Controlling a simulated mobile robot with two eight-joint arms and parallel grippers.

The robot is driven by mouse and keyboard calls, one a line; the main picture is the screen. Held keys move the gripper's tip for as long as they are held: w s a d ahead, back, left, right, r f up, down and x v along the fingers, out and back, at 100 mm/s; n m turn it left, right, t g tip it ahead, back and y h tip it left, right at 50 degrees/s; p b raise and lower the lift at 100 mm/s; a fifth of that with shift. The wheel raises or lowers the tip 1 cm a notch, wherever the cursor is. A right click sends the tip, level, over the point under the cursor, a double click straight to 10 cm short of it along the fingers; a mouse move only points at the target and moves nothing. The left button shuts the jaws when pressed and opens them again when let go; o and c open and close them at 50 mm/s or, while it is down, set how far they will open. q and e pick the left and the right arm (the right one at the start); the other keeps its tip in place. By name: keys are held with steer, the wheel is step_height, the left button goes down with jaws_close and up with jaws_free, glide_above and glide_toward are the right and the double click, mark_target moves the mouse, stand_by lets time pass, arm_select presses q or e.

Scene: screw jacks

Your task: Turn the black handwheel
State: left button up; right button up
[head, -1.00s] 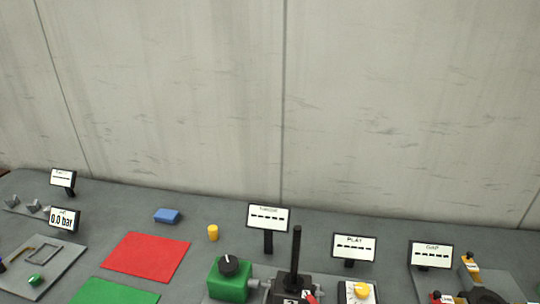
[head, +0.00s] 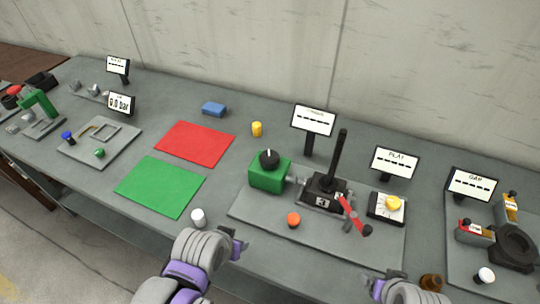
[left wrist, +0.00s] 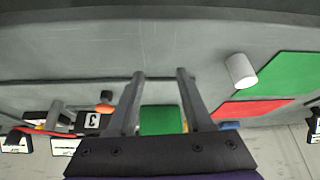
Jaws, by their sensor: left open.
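A green box (head: 268,178) with a round black knob (head: 269,158) on top stands at the left end of a grey plate, joined to a black block (head: 322,196) marked 3 with a tall black rod and a red-ended crank (head: 354,216). At the far right lies a larger black round part (head: 513,246); I cannot tell which black part is the handwheel. My left gripper (head: 239,244) is over the table's front edge, apart from the box. In the left wrist view it is open and empty (left wrist: 160,76), with the green box (left wrist: 160,120) beyond. My right gripper (head: 388,280) shows only partly.
A white cylinder (head: 198,218) stands close to my left gripper. An orange button (head: 294,220) sits on the grey plate (head: 262,222). Green (head: 160,187) and red (head: 195,143) mats lie to the left. Display signs stand behind, including a PLAY sign (head: 395,163). A yellow cylinder (head: 257,129) stands behind the box.

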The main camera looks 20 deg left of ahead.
arm_select(q)
steer(key=shift+o, duration=1.2)
steer(key=shift+w+r, duration=0.15)
steer(key=o, duration=0.5)
steer(key=w+r+n, duration=0.2)
steer(key=w+r, duration=0.1)
steer(key=shift+w+d+r+n+g, duration=0.1)
steer(key=shift+r+n+g, duration=0.2)
steer(key=shift+n, duration=0.1)
steer(key=n+g, duration=0.5)
steer(key=n, duration=1.5)
glide_toward(270, 156)
step_height(270, 156, down, 9)
steer(key=shift+b, duration=0.35)
steer(key=c, duration=1.3)
